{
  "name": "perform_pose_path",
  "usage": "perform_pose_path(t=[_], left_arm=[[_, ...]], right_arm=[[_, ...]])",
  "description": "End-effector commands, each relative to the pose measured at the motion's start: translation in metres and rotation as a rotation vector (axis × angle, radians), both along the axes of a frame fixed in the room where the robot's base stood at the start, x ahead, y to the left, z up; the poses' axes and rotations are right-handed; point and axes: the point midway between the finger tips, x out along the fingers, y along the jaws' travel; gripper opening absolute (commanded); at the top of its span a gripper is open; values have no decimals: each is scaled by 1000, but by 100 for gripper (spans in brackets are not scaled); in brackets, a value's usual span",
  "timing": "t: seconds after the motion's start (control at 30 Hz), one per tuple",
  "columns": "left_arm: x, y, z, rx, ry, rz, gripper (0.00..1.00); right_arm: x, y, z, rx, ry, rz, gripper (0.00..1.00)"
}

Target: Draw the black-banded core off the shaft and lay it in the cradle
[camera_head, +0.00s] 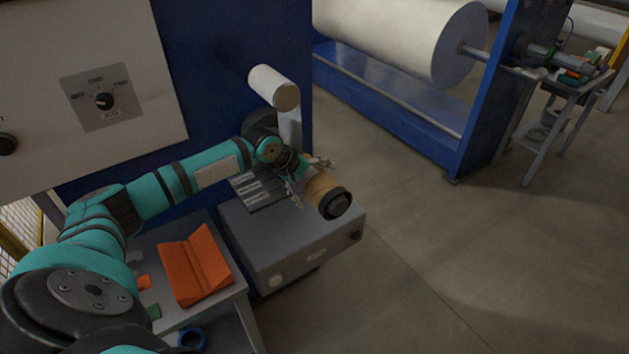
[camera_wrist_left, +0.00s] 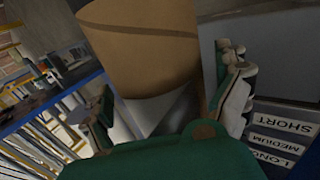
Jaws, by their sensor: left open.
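The black-banded core (camera_head: 318,185) is a tan tube with a black band round its near end. It sticks out over the grey machine box, and the shaft is not clearly visible. My left gripper (camera_head: 307,176) is open beside the core's rear part. In the left wrist view the tan core (camera_wrist_left: 140,45) fills the top middle, and the open fingers (camera_wrist_left: 165,100) stand to either side, below its middle. I cannot tell whether they touch it. The cradle (camera_head: 195,265) is an orange V-shaped block, empty, on a grey side table. My right gripper is out of view.
The grey box (camera_head: 300,235) stands beside the cradle's table (camera_head: 225,295). Labels SHORT, MEDIUM and LONG (camera_wrist_left: 280,140) show in the left wrist view. A white roll (camera_head: 273,86) juts from the blue panel above my gripper.

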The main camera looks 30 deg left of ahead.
Motion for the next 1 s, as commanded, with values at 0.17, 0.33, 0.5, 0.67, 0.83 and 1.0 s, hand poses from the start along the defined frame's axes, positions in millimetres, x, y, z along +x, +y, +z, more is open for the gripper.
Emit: perform_pose_path(t=[0.17, 0.33, 0.5, 0.67, 0.83, 1.0], left_arm=[[3, -1, -4, 1, -1, 0, 100], [3, -1, -4, 1, -2, -1, 100], [3, -1, -4, 1, -1, 0, 82], [3, -1, -4, 1, 0, -1, 61], [3, -1, -4, 1, 0, -1, 39], [3, -1, -3, 1, -2, 0, 39]], right_arm=[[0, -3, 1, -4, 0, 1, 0], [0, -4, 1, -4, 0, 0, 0], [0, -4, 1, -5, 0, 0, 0], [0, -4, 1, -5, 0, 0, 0], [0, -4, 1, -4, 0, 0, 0], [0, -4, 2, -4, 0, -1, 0]])
